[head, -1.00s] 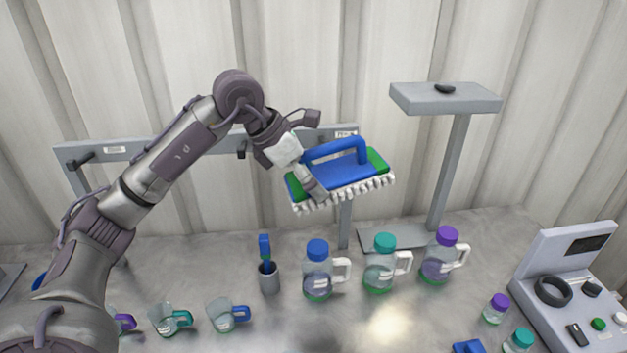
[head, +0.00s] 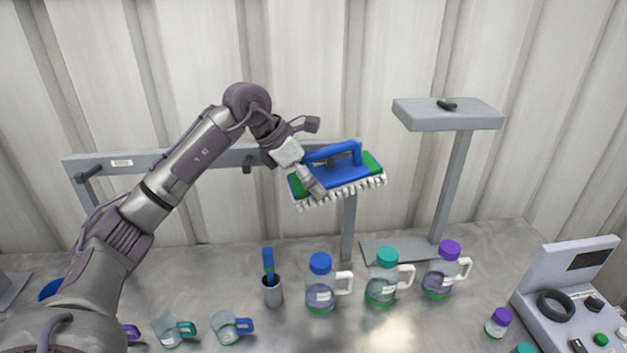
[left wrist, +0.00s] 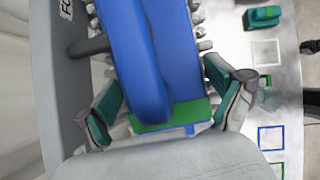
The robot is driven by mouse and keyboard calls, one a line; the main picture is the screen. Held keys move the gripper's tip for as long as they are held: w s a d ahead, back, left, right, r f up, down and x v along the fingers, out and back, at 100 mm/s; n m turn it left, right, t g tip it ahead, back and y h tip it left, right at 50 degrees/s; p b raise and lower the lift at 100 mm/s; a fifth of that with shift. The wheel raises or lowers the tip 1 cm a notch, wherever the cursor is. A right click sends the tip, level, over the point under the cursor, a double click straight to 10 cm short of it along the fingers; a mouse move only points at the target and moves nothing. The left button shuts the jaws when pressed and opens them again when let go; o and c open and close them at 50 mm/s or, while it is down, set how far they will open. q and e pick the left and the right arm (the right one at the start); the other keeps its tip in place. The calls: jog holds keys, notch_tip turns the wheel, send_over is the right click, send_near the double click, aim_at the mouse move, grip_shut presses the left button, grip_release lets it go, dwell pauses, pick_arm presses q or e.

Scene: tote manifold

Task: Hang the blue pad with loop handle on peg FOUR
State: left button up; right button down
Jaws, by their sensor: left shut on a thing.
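The blue pad with loop handle (head: 340,177) has green ends and a white fringe. It is held in the air in front of the right part of the grey rail. My left gripper (head: 312,184) is shut on its left end. In the left wrist view the blue handle (left wrist: 150,65) runs between the two fingers (left wrist: 168,103). A grey peg (left wrist: 90,46) sticks out from the rail, beside a partly cut label starting "FO". Its tip meets the handle's left edge in that view; I cannot tell whether it is inside the loop. My right gripper is not in view.
The grey rail (head: 120,163) also has a peg (head: 88,173) at its left end and another (head: 249,166) near the middle. A grey stand (head: 448,114) rises at right. Below are lidded jugs (head: 321,285), cups (head: 230,327), and a holder (head: 272,290) with a blue-green brush.

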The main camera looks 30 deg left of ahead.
pick_arm(q)
jog(key=shift+w+a, duration=0.65)
jog(key=shift+w, duration=0.2)
jog(key=shift+w+a+p, duration=0.15)
jog(key=shift+a+p, duration=0.05)
jog(key=shift+p, duration=0.15)
